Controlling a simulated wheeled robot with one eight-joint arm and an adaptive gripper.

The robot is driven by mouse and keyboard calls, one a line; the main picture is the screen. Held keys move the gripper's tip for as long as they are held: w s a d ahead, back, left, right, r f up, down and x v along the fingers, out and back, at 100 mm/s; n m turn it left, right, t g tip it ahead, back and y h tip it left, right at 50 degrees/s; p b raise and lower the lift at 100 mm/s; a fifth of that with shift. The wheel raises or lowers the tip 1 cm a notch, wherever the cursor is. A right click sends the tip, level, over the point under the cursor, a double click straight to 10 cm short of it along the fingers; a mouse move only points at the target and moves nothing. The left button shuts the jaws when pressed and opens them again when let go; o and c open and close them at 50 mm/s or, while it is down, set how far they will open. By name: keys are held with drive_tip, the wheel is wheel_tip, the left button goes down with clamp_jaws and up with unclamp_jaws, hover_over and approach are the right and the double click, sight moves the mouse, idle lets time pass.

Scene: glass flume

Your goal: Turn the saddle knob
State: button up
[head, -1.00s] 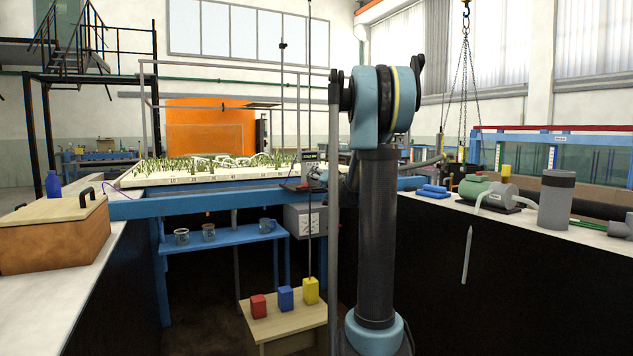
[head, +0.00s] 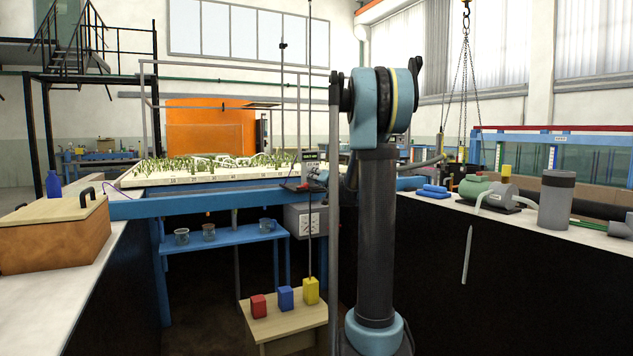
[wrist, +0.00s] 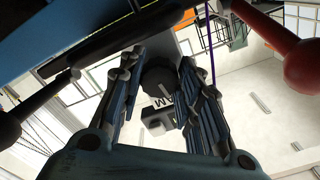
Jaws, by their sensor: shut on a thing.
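A red ball-ended handle (wrist: 303,66) and a black ball-ended one (wrist: 6,130) flank my gripper. A thin vertical rod (head: 309,100) rises by the saddle. A low wooden table (head: 290,325) holds red, blue and yellow blocks. Benches stand left and right.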

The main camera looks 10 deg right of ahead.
drive_tip(key=shift+d+n, duration=0.1)
drive_tip(key=shift+n, duration=0.2)
drive_tip(key=o, duration=1)
drive_tip(key=shift+o, duration=0.2)
drive_tip(key=shift+s, duration=0.1)
drive_tip(key=v, duration=1.1)
drive_tip(key=shift+s, duration=0.35)
drive_tip(key=shift+d, duration=0.1)
